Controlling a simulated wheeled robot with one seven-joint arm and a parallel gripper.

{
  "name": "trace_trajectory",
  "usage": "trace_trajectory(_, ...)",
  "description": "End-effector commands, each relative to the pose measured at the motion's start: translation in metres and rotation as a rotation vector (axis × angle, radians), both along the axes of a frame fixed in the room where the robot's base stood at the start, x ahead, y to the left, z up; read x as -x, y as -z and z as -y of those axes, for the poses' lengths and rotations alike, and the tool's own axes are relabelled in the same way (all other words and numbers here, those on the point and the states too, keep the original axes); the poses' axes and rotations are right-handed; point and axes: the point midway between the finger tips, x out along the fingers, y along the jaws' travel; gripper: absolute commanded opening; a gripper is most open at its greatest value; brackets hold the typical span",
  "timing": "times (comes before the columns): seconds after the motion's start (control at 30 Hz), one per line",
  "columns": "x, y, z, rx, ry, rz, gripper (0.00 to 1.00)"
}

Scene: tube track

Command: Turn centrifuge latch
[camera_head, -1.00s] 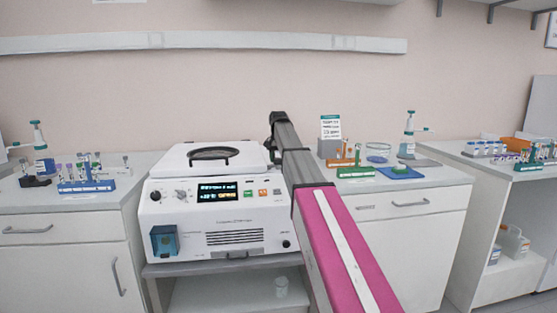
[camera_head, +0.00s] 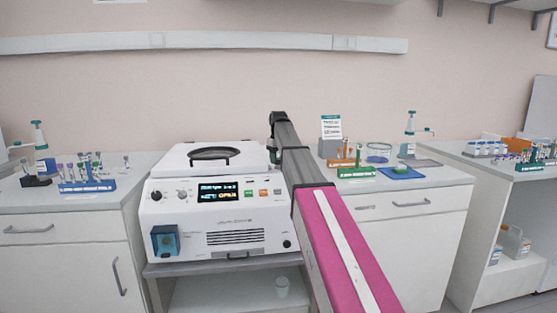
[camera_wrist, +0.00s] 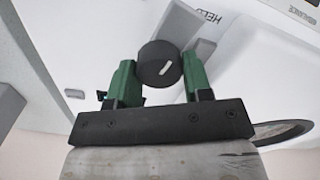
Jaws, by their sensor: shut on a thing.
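The centrifuge (camera_head: 221,215) is a white box with a small display, standing on a grey shelf left of my arm in the head view. Its white lid (camera_head: 212,159) has a dark-rimmed round window and looks closed. The latch (camera_wrist: 159,63) is a dark round knob with a white mark in the wrist view. My gripper (camera_wrist: 160,75) has green fingers, one on each side of the knob, and is shut on it. The white mark lies slanted.
Left of the centrifuge a blue tube rack (camera_head: 88,186) stands on a counter. Right of my arm are an orange rack (camera_head: 344,163), a glass dish (camera_head: 378,152) and a blue tray (camera_head: 402,173).

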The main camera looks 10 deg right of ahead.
Motion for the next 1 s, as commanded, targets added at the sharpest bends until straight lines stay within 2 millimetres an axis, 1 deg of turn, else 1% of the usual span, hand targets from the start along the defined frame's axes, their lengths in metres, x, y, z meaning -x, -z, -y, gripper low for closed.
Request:
trace_trajectory(0.2,-0.0001,-0.0008,-0.0005,0.0,-0.129,0.0,0.22)
trace_trajectory(0.4,0.0,-0.0008,-0.0007,-0.001,-0.196,0.001,0.22)
trace_trajectory(0.97,0.0,-0.0008,-0.0007,-0.001,-0.227,0.001,0.22)
trace_trajectory(1.0,0.0,-0.0008,-0.0007,-0.001,-0.227,0.001,0.52)
